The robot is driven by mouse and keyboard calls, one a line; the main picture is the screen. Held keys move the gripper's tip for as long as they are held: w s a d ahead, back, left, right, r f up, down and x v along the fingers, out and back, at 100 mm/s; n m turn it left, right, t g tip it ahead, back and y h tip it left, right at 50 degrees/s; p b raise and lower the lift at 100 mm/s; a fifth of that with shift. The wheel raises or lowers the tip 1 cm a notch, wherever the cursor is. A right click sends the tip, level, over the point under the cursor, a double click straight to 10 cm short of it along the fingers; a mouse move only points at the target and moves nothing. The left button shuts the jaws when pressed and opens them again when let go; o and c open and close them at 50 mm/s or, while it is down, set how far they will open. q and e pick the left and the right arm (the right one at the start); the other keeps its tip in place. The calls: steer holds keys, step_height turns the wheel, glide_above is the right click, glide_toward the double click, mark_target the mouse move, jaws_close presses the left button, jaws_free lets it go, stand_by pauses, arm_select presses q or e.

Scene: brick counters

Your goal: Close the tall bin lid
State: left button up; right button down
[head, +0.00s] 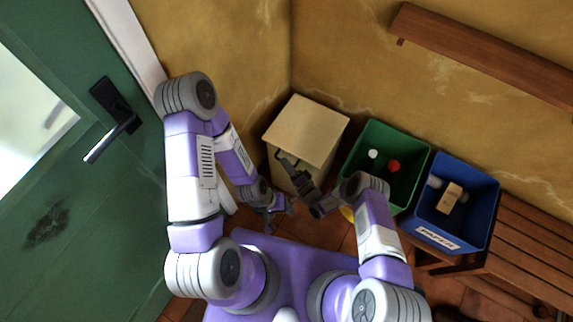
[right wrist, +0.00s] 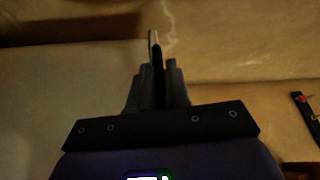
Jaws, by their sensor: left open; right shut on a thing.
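The tall bin is a beige box in the head view, and its flat beige lid (head: 309,126) covers the top. A dark handle (head: 279,154) is at the lid's front left edge. My right gripper (head: 287,162) is at this edge, shut on the handle. In the right wrist view its fingers (right wrist: 158,85) close around a thin dark upright piece with a pale edge. Whether the lid sits fully down is hard to tell. My left gripper (head: 281,212) is open and empty, low in front of the bin and apart from it.
A green bin (head: 416,165) with a white and a red item stands right of the tall bin. A blue bin (head: 481,190) with a cardboard box (head: 449,198) is farther right, by a slatted wooden bench (head: 530,230). A green door (head: 60,150) is at left. A wooden shelf (head: 480,45) is on the wall.

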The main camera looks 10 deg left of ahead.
steer(key=c, duration=1.2)
jaws_free()
steer(key=shift+w+d+f, duration=0.1)
steer(key=shift+f, duration=0.5)
steer(key=shift+o, duration=0.2)
steer(key=shift+r, duration=0.1)
steer(key=shift+d, duration=0.15)
steer(key=p+v, duration=0.2)
steer(key=v, duration=0.5)
steer(key=shift+s+p, duration=0.25)
steer(key=shift+p, duration=0.05)
steer(key=shift+r, duration=0.15)
